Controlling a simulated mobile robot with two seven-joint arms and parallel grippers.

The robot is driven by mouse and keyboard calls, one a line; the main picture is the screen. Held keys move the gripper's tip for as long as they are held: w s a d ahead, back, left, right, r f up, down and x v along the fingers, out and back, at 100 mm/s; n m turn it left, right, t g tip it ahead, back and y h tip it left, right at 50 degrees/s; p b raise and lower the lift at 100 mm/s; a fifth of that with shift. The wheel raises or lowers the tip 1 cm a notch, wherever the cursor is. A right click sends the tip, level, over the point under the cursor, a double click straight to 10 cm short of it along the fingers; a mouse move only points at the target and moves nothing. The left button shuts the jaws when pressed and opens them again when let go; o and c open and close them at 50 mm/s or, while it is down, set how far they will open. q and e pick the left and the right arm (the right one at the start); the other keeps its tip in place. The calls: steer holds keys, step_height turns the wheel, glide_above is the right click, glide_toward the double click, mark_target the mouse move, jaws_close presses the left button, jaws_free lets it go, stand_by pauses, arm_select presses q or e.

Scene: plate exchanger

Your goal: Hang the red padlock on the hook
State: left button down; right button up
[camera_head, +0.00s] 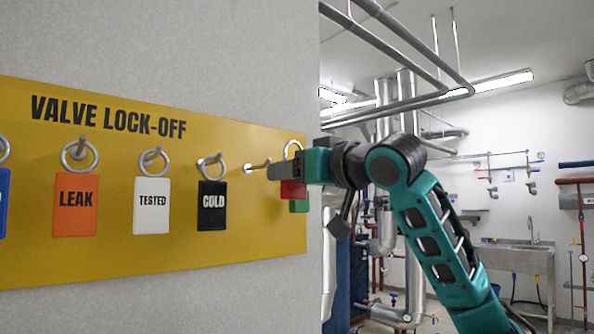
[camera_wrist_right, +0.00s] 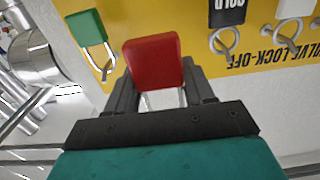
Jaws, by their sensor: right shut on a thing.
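The red padlock (camera_wrist_right: 153,62) is between the fingers of my right gripper (camera_wrist_right: 158,85) in the wrist view, its pale shackle partly hidden behind the gripper. In the head view the right gripper (camera_head: 280,172) is in front of the board's right end, with a bit of the red padlock (camera_head: 292,189) showing below it. A bare hook (camera_head: 258,166) sticks out of the yellow board just left of the gripper, with the padlock to its right. I cannot make out this hook in the wrist view. My left gripper is not in view.
The yellow "VALVE LOCK-OFF" board (camera_head: 100,262) holds orange (camera_head: 75,215), white (camera_head: 152,215) and black (camera_head: 212,220) tags on rings. Pipes and a sink (camera_head: 515,258) stand at right.

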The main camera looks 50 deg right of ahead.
steer(key=shift+w+d+f+p, duration=0.2)
steer(key=shift+w+p, duration=0.45)
steer(key=shift+w, duration=0.9)
steer(key=shift+w+d+f+p, duration=0.15)
steer(key=shift+w+p, duration=0.45)
steer(key=shift+w, duration=1)
steer(key=shift+w+d+f+p, duration=0.15)
steer(key=shift+w+p, duration=0.5)
steer(key=shift+w, duration=0.9)
steer(key=shift+s, duration=0.1)
steer(key=s+b, duration=0.3)
steer(key=s, duration=0.5)
steer(key=shift+a+r, duration=0.2)
steer(key=shift+a, duration=0.2)
steer(key=shift+w, duration=0.1)
stand_by(0.5)
